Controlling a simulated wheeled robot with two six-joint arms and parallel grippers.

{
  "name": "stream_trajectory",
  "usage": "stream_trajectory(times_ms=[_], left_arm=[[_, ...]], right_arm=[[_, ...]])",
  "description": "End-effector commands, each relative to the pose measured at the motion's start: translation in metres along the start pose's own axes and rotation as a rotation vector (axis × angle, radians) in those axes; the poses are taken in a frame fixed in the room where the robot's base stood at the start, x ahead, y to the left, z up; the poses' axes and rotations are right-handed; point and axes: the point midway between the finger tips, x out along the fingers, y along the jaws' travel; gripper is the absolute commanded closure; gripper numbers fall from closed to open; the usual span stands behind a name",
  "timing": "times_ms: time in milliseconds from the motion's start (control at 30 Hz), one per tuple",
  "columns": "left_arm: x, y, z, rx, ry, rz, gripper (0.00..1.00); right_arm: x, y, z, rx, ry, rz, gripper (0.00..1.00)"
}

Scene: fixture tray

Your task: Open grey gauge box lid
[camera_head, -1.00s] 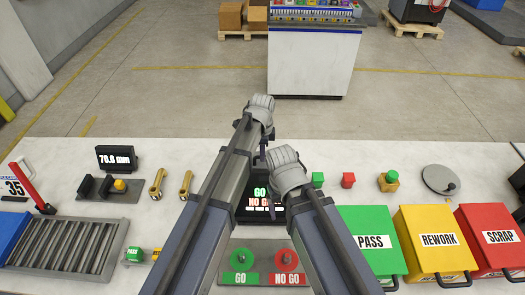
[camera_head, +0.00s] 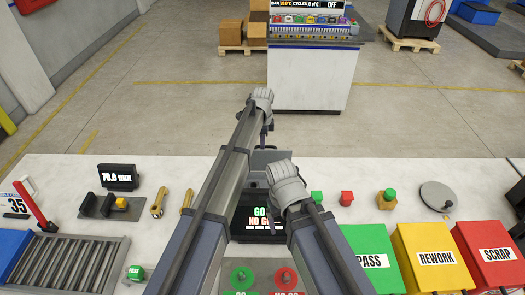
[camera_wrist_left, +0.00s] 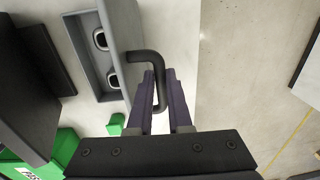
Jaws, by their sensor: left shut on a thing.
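The grey gauge box (camera_head: 257,160) is in the head view, partly hidden behind my arms; a grey panel stands up there. In the left wrist view, a grey recessed part of the box (camera_wrist_left: 90,62) with two round-cornered holes shows at the upper left. A bent black handle (camera_wrist_left: 143,56) sticks out from its side. My left gripper (camera_wrist_left: 160,85) has its fingers on either side of this handle and is shut on it. In the head view the left gripper (camera_head: 267,130) is at the far side of the box. My right gripper (camera_head: 288,205) is close by on the near side, its fingertips hidden.
A black GO/NO GO display (camera_head: 259,222) stands nearer me. A roller rack (camera_head: 65,265) is at left.

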Motion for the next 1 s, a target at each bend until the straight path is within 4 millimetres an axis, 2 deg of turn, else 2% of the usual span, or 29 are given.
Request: stream_trajectory(times_ms=[33,300,467,500,567,833,1000], left_arm=[[0.004,-0.01,0.0,-0.002,0.0,-0.001,1.0],[0.017,-0.036,0.0,-0.002,-0.001,-0.001,1.0],[0.014,-0.033,0.001,-0.002,-0.001,-0.001,1.0],[0.014,-0.033,0.001,-0.002,-0.001,-0.001,0.79],[0.014,-0.033,0.001,-0.002,0.0,-0.001,0.73],[0.013,-0.032,0.0,-0.001,0.0,0.0,0.73],[0.005,-0.032,0.0,-0.001,0.0,0.0,0.73]], right_arm=[[0.003,0.0,0.0,-0.001,0.0,0.0,0.16],[0.015,-0.001,-0.001,-0.003,0.0,0.001,0.16],[0.012,-0.001,-0.001,-0.003,0.0,0.001,0.16],[0.012,-0.001,-0.001,-0.003,0.0,0.001,0.16],[0.012,-0.001,-0.001,-0.003,0.0,0.001,0.16],[0.011,-0.001,-0.001,-0.003,0.0,0.001,0.16],[0.004,0.0,0.0,-0.002,0.0,0.0,0.16]])
